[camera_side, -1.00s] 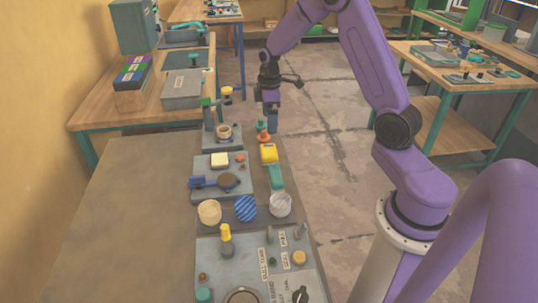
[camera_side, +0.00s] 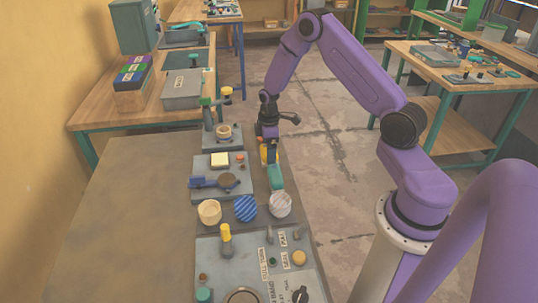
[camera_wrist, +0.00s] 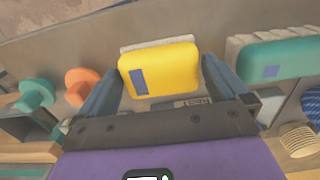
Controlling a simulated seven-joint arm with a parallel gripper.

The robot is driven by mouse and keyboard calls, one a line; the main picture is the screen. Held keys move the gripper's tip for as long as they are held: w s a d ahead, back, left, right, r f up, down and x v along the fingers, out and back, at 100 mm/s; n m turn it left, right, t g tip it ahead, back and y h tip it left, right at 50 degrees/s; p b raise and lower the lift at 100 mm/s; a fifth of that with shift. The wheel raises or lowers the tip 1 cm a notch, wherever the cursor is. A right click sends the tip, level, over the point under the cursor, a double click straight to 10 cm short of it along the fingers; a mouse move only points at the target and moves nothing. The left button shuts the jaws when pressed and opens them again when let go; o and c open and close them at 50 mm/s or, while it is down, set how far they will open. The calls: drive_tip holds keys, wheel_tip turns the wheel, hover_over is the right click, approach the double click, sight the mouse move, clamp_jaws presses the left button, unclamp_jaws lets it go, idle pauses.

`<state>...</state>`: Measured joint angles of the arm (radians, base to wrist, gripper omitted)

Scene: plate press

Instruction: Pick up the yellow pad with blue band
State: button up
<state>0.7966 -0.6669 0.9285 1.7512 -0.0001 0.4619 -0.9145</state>
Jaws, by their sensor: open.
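The yellow pad (camera_wrist: 172,66) with a blue band (camera_wrist: 139,82) lies between the two fingers of my gripper (camera_wrist: 160,78) in the wrist view. The fingers are apart, one on each side of the pad, and a small gap shows beside it. A pale base shows under the pad's far edge. In the side view my gripper (camera_side: 268,152) is low over the pad's place, and the fingers hide most of the yellow.
A teal pad (camera_wrist: 278,60) lies to the right of the yellow one, close to that finger. An orange knob (camera_wrist: 82,86) and a teal knob (camera_wrist: 35,95) stand on the left.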

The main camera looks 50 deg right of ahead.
drive_tip(key=shift+f, duration=0.35)
drive_tip(key=c, duration=0.7)
drive_tip(key=shift+r, duration=0.1)
